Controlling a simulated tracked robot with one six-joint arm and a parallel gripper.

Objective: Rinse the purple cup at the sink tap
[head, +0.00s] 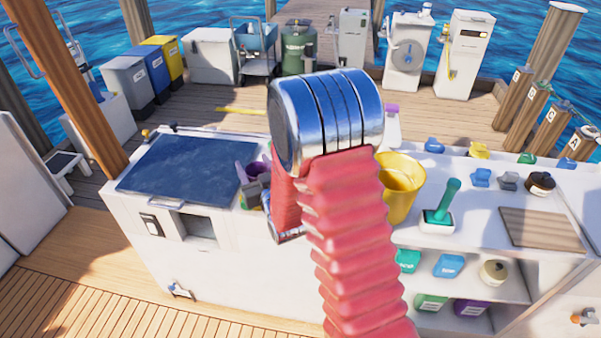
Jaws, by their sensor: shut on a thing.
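The purple cup (258,171) shows in the head view, just right of the dark blue hatch panel, partly covered by my gripper and arm. My gripper (254,189) is small and partly hidden behind my arm. It appears shut on the purple cup near the right edge of the panel. I cannot tell whether the cup touches the counter. No sink or tap can be made out; my arm covers the middle of the counter.
The dark blue hatch panel (188,165) fills the counter's left part. A yellow bucket (401,185), a green-handled brush (441,205) and a wooden board (541,228) stand to the right. Small blue and yellow items lie along the back right. Bins and cabinets line the dock behind.

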